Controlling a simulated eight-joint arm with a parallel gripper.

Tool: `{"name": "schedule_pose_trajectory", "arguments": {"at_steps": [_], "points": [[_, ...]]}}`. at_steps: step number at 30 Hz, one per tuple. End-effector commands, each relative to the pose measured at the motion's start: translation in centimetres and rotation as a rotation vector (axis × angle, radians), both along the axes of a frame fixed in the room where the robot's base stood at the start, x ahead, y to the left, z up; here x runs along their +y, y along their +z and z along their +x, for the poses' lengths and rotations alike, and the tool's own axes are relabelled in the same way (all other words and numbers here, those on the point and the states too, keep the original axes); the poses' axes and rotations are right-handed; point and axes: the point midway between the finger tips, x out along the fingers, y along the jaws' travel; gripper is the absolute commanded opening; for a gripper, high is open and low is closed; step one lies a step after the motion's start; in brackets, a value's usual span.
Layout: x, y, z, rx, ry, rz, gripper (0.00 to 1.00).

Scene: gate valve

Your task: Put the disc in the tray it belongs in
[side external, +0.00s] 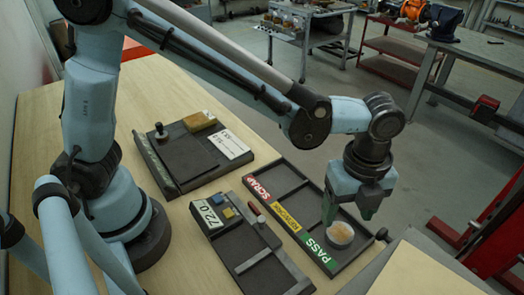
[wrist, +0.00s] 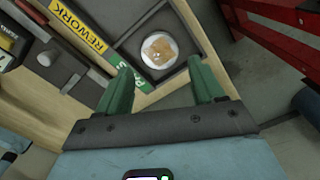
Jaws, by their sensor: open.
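The disc (side external: 341,234), round with a pale metallic rim and a tan, blotchy face, lies in the compartment beside the green PASS label (side external: 318,252) of the dark sorting tray (side external: 275,184). It also shows in the wrist view (wrist: 159,50), apart from the compartment walls. My gripper (side external: 349,212) is above the tray near the disc, with its green fingers spread and nothing between them. In the wrist view my gripper (wrist: 161,69) has its fingertips just short of the disc, and the left finger hides part of the PASS label.
The tray's SCRAP (side external: 257,189) and REWORK (side external: 287,218) compartments look empty. A gauge fixture reading 72.0 (side external: 212,212) stands left of the tray. Another dark fixture (side external: 188,152) with a white card is farther back. The table's edge runs close beyond the tray.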

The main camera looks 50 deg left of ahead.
Motion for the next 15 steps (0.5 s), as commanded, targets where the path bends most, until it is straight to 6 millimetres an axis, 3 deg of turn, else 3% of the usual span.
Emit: {"name": "schedule_pose_trajectory", "arguments": {"at_steps": [6, 15], "points": [[0.0, 3.8, -0.1, 0.0, 0.0, 0.0, 0.68], [0.1, 6.5, 0.0, 0.0, 0.002, 0.0, 0.68]]}}
